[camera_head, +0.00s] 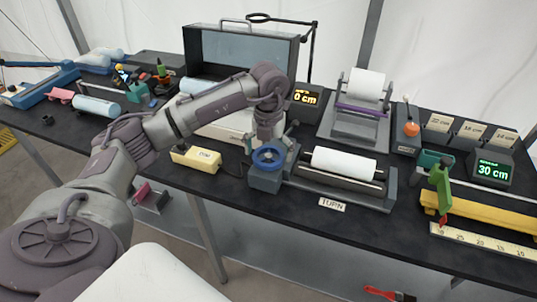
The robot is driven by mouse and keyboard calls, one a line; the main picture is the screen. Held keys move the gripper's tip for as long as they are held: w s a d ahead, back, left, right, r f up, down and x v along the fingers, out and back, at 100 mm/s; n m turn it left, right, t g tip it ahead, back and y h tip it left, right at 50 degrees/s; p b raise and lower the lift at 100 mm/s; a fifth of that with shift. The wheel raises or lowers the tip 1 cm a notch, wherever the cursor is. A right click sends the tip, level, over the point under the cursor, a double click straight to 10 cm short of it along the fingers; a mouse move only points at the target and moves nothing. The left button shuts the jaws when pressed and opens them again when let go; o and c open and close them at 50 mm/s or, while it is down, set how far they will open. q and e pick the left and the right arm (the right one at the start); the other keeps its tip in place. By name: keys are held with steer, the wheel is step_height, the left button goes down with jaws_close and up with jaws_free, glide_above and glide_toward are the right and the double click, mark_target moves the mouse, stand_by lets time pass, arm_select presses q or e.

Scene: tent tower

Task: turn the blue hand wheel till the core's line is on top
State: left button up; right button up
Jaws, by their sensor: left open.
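The blue hand wheel (268,158) sits on a grey block at the left end of a roller stand (330,188) on the black table. A white roll (343,163) lies across this stand, to the right of the wheel. I cannot make out a line on the core. My left gripper (272,143) points down just above and behind the wheel, open. Its fingers are small here, and I cannot tell whether they touch the wheel's rim. My right gripper is not in view.
A "TURN" label (332,205) lies in front of the stand. A yellow box (196,158) is left of the wheel. A second roll stand (352,128) stands behind. A yellow bar (485,209) and a 30 cm display (492,171) are at right.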

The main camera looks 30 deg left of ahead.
mark_target(269, 155)
arm_select(q)
step_height(269, 155, up, 11)
stand_by(0.3)
stand_by(0.4)
